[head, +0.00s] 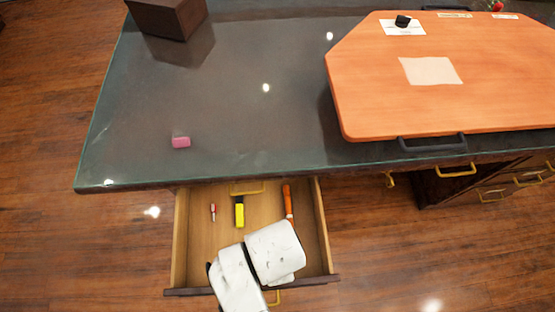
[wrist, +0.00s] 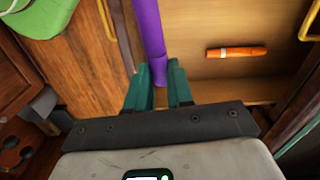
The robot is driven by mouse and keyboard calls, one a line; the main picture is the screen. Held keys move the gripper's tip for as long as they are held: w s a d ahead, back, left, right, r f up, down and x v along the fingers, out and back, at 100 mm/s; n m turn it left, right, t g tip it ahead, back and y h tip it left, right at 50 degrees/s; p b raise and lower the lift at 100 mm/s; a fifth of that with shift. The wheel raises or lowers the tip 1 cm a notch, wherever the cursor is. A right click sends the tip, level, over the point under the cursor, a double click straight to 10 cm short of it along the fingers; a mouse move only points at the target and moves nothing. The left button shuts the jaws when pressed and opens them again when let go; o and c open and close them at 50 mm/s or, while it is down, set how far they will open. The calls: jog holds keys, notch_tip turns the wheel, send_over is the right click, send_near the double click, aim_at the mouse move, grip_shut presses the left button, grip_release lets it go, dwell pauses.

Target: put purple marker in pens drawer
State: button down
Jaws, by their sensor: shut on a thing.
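The purple marker (wrist: 148,30) is a long purple stick in the wrist view. My gripper (wrist: 161,75) has teal fingers shut on its near end. The marker points away from the fingers, toward the top of the wrist view. The drawer (head: 198,255) is pulled open below the counter edge, with a light wood floor that also shows in the wrist view (wrist: 230,25). In the head view my white arm covers the drawer's front middle and hides the gripper and the marker. I cannot tell the marker's height above the drawer floor.
In the drawer lie a small red item (head: 213,212), a yellow marker (head: 239,212) and an orange pen-like item (head: 288,202). The dark counter (head: 230,110) overhangs its back.

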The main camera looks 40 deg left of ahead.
jog(key=s+a+f+m+b, duration=0.1)
jog(key=s+f, duration=0.1)
jog(key=s, duration=0.5)
jog(key=w+f, duration=0.3)
jog(key=w, duration=0.1)
jog(key=w+a+f+b, duration=0.1)
jog(key=w+f, duration=0.2)
jog(key=w, duration=0.2)
jog(key=w+a+f, duration=0.1)
jog(key=w+f, duration=0.1)
jog(key=w, duration=0.2)
jog(key=shift+w+f+b, duration=0.3)
jog(key=shift+f+b, duration=0.1)
jog(key=shift+w+f, duration=0.15)
jog(key=shift+w+f+b, duration=0.2)
jog(key=shift+f+b, duration=0.15)
jog(key=shift+f, duration=1.5)
jog(key=c, duration=1.3)
grip_release()
